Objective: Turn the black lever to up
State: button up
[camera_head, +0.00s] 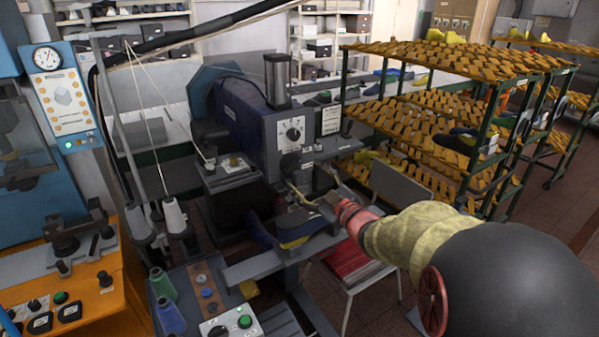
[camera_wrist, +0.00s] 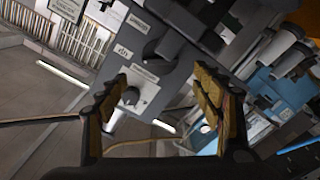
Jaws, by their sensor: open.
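A grey machine (camera_head: 270,140) carries a black rotary lever or knob (camera_head: 293,133) on a white dial plate on its front face. A dark knob on a pale plate (camera_wrist: 130,96) shows in the wrist view, near the left finger; I cannot tell for sure that it is the same one. My gripper (camera_head: 310,190) is open and empty, below and slightly right of the dial, in front of the machine. In the wrist view, its yellowish-brown fingers (camera_wrist: 160,78) are wide apart, with the machine's face beyond them. The lever's exact angle is too small to read.
A dark rounded part (camera_wrist: 168,46) projects from the machine face. An orange-topped rack (camera_head: 440,100) stands to the right. Thread cones (camera_head: 174,216) and an orange-and-blue machine (camera_head: 60,275) are at left. A control box (camera_head: 232,325) is low in front.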

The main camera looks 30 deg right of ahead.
jog(key=shift+s, duration=2.1)
jog(key=shift+d, duration=0.1)
jog(key=s+d+f+m+g+h, duration=0.55)
jog(key=d+f, duration=0.35)
jog(key=f, duration=0.2)
jog(key=s+a+f+m+g, duration=0.25)
jog(key=s+m+g, duration=0.2)
jog(key=s, duration=0.35)
jog(key=s+a+r+g+y, duration=0.1)
jog(key=s+a+g+y, duration=0.1)
jog(key=s+a, duration=0.55)
jog(key=s+a+r+g+y, duration=0.15)
jog(key=s+a, duration=0.35)
jog(key=a, duration=0.5)
jog(key=a+r+n+t+y, duration=0.1)
jog(key=a+r+n, duration=0.1)
jog(key=a+r, duration=0.3)
jog(key=a, duration=0.4)
jog(key=shift+s, duration=0.4)
